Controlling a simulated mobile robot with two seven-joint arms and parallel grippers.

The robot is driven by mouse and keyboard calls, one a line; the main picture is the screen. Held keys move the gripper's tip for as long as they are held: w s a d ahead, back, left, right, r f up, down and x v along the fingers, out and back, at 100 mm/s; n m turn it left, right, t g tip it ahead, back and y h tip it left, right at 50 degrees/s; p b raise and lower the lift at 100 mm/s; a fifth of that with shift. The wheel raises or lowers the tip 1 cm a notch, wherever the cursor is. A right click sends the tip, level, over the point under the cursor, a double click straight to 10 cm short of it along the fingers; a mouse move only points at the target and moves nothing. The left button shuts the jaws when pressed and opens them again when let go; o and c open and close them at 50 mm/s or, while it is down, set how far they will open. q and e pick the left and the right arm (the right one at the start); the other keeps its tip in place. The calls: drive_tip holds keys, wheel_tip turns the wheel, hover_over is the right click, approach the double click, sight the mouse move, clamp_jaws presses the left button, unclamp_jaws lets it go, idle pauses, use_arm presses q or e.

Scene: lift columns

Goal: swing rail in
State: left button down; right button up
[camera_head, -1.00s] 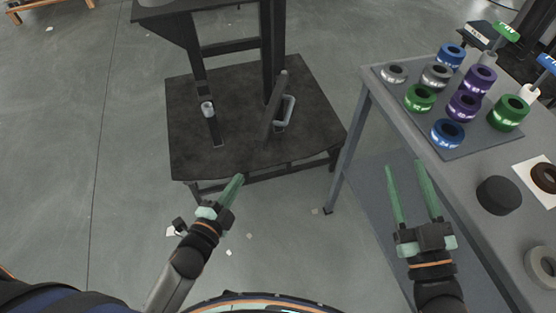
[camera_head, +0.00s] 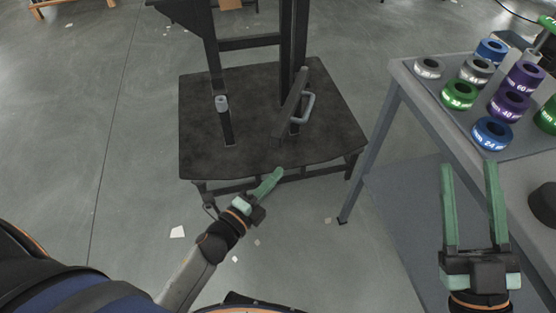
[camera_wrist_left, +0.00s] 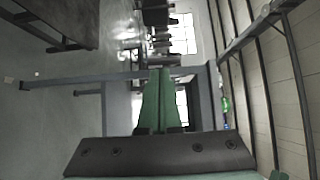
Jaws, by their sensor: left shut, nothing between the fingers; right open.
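A dark bar with a grey loop handle (camera_head: 308,107), apparently the rail (camera_head: 289,108), slants over the right part of a black platform (camera_head: 255,150) in the head view. A shorter dark bar (camera_head: 227,127) with a silver knob (camera_head: 222,103) stands on the left part. My left gripper (camera_head: 275,174) is shut and empty at the platform's front edge in the picture, below the rail and apart from the handle. Its closed green fingers also show in the left wrist view (camera_wrist_left: 159,80). My right gripper (camera_head: 469,170) is open and empty beside the grey table.
The grey table (camera_head: 425,100) on the right carries several blue, purple, green and grey rings (camera_head: 509,104) and a black disc (camera_head: 543,203). Dark uprights (camera_head: 272,40) rise at the platform's back. The floor left of the platform is clear apart from small pale scraps (camera_head: 178,231).

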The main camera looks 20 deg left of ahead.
use_arm(q)
drive_tip(key=w+a+b, duration=0.1)
drive_tip(key=w, duration=0.7)
drive_tip(key=shift+w+a, duration=0.2)
drive_tip(key=shift+w, duration=0.2)
use_arm(e)
drive_tip(key=s+r+n+y, duration=0.3)
drive_tip(key=r+y, duration=0.1)
drive_tip(key=shift+s+a+r+n+y, duration=0.3)
drive_tip(key=shift+s+r+n, duration=0.05)
drive_tip(key=shift+s+n, duration=0.05)
